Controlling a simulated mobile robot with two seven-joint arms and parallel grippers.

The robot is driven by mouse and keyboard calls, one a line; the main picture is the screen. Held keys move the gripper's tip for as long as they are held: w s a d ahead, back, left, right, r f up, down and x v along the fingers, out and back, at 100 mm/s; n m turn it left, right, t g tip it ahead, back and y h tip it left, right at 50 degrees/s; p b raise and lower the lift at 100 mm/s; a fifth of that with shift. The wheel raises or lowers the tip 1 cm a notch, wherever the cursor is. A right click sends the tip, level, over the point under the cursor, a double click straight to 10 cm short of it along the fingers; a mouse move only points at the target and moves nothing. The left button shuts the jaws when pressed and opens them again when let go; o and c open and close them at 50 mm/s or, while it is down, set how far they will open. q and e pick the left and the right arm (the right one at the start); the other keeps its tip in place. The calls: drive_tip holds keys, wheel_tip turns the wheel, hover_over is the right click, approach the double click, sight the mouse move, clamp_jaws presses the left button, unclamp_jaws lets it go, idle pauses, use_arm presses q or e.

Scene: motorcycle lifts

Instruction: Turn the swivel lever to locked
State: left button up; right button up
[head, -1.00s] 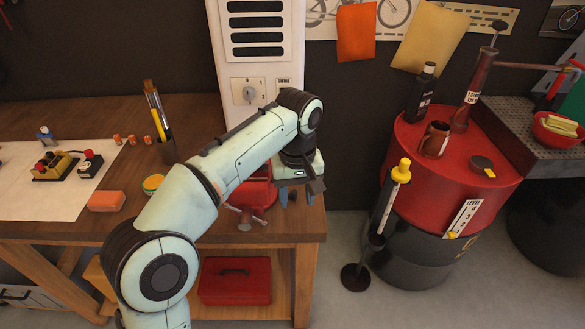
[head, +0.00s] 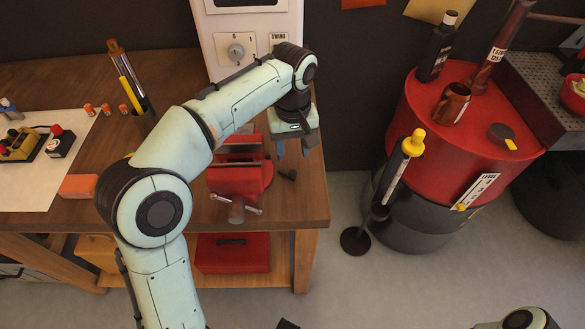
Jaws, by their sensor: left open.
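A red bench vise (head: 233,181) with a metal screw handle (head: 237,207) stands near the right end of the wooden bench. A small black lever (head: 288,174) shows at the right of the vise base and looks like the swivel lever. Its markings are too small to read. My left gripper (head: 292,151) is open, with its two blue fingers apart and pointing down. It is empty and appears just above and behind the black lever, with no contact that I can make out. My left forearm crosses in front of the bench and hides part of it. My right gripper is not in view.
A white cabinet (head: 213,45) with a dial stands behind the vise. A red drum (head: 460,115) carrying a bottle and a mug stands to the right, with a pole (head: 383,190) before it. A red toolbox (head: 233,253) sits on the lower shelf. Floor between bench and drum is clear.

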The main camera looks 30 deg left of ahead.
sight(293, 171)
use_arm(q)
wheel_tip(293, 171, down, 8)
drive_tip(key=shift+w+r+b, duration=0.1)
drive_tip(key=shift+w+b, duration=0.05)
drive_tip(key=shift+b, duration=0.5)
